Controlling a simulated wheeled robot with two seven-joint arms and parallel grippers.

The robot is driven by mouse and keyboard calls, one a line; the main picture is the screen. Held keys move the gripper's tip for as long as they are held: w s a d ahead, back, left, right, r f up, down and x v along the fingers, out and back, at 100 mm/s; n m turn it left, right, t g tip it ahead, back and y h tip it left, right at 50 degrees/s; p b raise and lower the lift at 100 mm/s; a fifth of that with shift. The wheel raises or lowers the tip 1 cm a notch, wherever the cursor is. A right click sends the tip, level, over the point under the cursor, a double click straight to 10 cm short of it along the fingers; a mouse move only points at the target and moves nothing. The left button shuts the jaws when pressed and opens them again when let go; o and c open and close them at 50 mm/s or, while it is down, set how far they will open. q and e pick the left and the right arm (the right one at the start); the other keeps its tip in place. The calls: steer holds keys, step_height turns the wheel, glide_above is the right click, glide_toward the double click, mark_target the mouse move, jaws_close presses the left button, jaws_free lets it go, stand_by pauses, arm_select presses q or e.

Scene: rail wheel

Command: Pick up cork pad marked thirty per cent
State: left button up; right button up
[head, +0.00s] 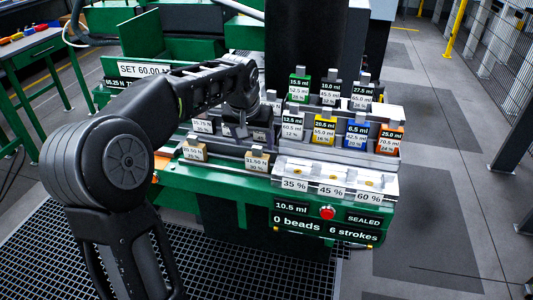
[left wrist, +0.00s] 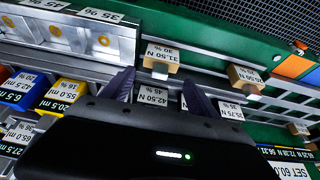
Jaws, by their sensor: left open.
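The cork pad marked 30 % (head: 257,163) stands in the front row of the rack, with a white label reading 31.50 N, 30 %. It also shows in the left wrist view (left wrist: 162,54), just beyond the fingertips. My left gripper (head: 242,130) is over the rack, behind this pad in the head view. In the left wrist view its two dark fingers (left wrist: 160,86) are apart, with a block labelled 42.50 N, 45 % (left wrist: 152,97) showing between them. The 30 % pad is not between the fingers. My right gripper is not in view.
Another cork pad (head: 194,151) stands left of the 30 % one. Trays marked 35 %, 45 % and 60 % (head: 328,190) lie to the right. Coloured labelled blocks (head: 325,129) stand in rows behind. A red button (head: 327,212) is on the green front.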

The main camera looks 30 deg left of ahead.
mark_target(256, 149)
arm_select(q)
steer(key=shift+w+a+r, duration=0.1)
steer(key=shift+s+r, duration=0.1)
steer(key=shift+s, duration=0.1)
steer(key=shift+x, duration=1.4)
steer(key=shift+p+x, duration=0.55)
steer(key=shift+x, duration=2.05)
steer(key=c, duration=1.1)
